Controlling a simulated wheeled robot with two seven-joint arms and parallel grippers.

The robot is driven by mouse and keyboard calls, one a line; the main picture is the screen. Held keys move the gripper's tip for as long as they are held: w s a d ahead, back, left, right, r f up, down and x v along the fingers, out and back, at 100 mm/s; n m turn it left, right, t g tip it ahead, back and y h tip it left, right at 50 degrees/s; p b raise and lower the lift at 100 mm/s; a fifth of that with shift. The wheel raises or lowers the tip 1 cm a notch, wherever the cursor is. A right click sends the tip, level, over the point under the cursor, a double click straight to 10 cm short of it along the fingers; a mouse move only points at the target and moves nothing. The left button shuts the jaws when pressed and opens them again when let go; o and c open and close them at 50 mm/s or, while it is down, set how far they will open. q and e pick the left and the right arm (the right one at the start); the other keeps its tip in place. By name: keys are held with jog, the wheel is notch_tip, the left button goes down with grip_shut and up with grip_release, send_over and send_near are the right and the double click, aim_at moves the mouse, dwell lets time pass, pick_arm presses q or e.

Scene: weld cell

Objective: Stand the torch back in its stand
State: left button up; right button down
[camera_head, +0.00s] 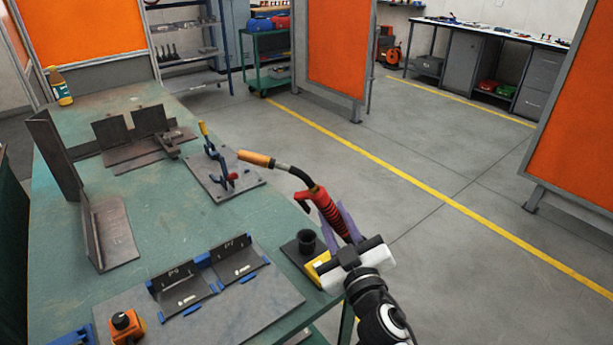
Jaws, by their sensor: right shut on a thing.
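The torch (331,212) has a red ribbed handle, a black bent neck and an orange-brown nozzle pointing left. My right gripper (338,221) is shut on the red handle, its purple fingers on either side. It holds the torch tilted above the table's right edge, with the nozzle over the table and floor side. The stand looks to be the black cup (306,241) on a dark base plate at the table's right edge. The cup is just left of and below the handle in the picture, and appears empty. My left gripper is not in view.
The green table (160,230) carries a clamp plate (222,180), angled steel pieces (113,232), a fixture plate with blue stops (225,310) and an orange button box (127,325). A yellow block (318,268) lies by the stand. Floor to the right is clear.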

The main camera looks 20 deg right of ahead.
jog(key=w+a+r+m+y, duration=0.25)
jog(key=w+r+m, duration=0.2)
jog(key=w, duration=0.35)
jog(key=shift+g+h, duration=0.3)
jog(key=shift+h, duration=0.05)
jog(key=f+b, duration=0.3)
jog(key=a+f+b, duration=0.1)
jog(key=b, duration=0.1)
jog(key=shift+w+f, duration=0.25)
jog(key=shift+f, duration=0.05)
jog(key=shift+p, duration=0.45)
dwell(1.1)
jog(key=shift+f, duration=0.1)
dwell(0.3)
notch_tip(320, 180, down, 6)
jog(key=b, duration=0.4)
jog(key=shift+r, duration=0.25)
dwell(0.8)
dwell(0.4)
